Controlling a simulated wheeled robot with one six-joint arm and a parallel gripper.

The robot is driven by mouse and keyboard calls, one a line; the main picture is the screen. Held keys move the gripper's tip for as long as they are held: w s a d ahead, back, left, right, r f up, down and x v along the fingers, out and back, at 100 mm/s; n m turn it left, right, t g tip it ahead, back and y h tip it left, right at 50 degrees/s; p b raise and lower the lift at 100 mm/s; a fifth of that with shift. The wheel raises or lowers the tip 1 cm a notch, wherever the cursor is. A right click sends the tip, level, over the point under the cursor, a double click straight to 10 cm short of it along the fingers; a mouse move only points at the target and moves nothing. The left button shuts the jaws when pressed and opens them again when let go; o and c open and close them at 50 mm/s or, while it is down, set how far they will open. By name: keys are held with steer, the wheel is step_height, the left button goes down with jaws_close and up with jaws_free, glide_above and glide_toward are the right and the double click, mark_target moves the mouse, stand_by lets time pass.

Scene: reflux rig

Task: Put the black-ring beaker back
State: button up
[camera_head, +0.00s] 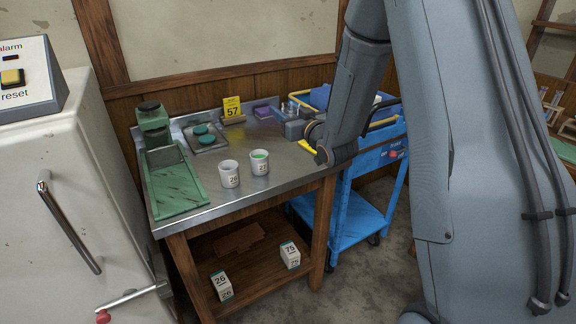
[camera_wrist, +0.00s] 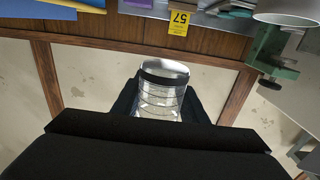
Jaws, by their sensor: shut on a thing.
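The black-ring beaker (camera_wrist: 162,96) is clear glass with a black band near its rim, and it shows in the wrist view. My gripper (camera_wrist: 160,108) is shut on it, with a dark finger on each side. The beaker looks empty. Behind it in the wrist view are a pale stained wall and wood trim, with the yellow 57 card upside down at the top. In the head view my arm reaches over the bench's right side; the gripper and beaker are not visible there.
The steel bench (camera_head: 235,195) holds two white cups (camera_head: 229,174) (camera_head: 260,162), a green device (camera_head: 172,170) and a yellow 57 card (camera_head: 232,107). A blue cart (camera_head: 365,190) stands to the right. Numbered boxes (camera_head: 221,285) (camera_head: 290,255) sit on the lower shelf.

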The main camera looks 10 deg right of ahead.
steer(key=n+y+b, duration=0.1)
steer(key=b, duration=0.1)
steer(key=w+f+g+y+b, duration=0.1)
steer(key=b, duration=0.1)
steer(key=w+f+n+y+b, duration=0.1)
steer(key=b, duration=0.2)
steer(key=shift+w+a+n+g+y, duration=0.2)
steer(key=shift+w+n+g+y, duration=0.1)
steer(key=shift+y, duration=0.1)
steer(key=shift+f+b, duration=0.3)
steer(key=shift+f, duration=4.7)
steer(key=shift+f, duration=0.15)
steer(key=o, duration=1.1)
